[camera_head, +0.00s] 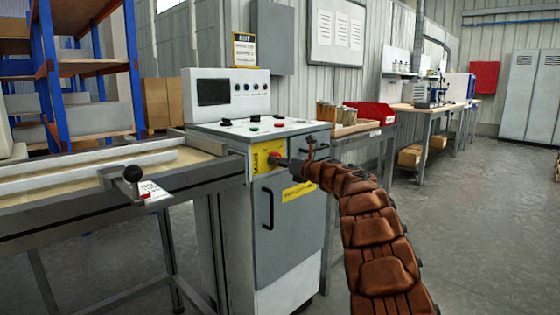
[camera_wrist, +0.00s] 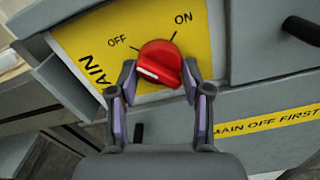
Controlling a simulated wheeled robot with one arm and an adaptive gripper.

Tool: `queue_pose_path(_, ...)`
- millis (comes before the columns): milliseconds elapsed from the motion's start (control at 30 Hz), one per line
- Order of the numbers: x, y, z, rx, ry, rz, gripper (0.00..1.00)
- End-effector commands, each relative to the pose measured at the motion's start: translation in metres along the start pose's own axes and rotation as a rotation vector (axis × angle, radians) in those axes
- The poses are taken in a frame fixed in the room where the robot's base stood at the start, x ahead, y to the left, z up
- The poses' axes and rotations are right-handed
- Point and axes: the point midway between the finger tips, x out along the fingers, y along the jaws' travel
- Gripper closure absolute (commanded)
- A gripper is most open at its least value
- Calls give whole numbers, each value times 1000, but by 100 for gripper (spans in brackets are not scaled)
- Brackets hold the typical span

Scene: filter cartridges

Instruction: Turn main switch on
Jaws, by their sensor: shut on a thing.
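The main switch is a red rotary knob (camera_wrist: 160,60) on a yellow plate (camera_wrist: 84,42) marked MAIN, OFF and ON, which looks tilted in the wrist view. My gripper (camera_wrist: 160,73) is shut on the knob, one finger on each side. A white mark shows on the knob's grip, toward the lower left; I cannot tell which label it is set to. In the head view the knob (camera_head: 274,158) sits on the front of a grey control cabinet (camera_head: 290,236), with my gripper (camera_head: 287,163) at it from the right. The fingertips are small there.
The cabinet top holds a panel with buttons (camera_head: 253,129). Below the switch are a black door handle (camera_head: 268,208) and a yellow label (camera_wrist: 268,122). A bench with a red bin (camera_head: 372,112) is at right.

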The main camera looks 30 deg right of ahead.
Motion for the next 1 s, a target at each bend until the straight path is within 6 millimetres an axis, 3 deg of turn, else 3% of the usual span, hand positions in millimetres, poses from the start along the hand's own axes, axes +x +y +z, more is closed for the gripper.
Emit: queue_pose_path(1000,0,5,8,917,1,-1,86)
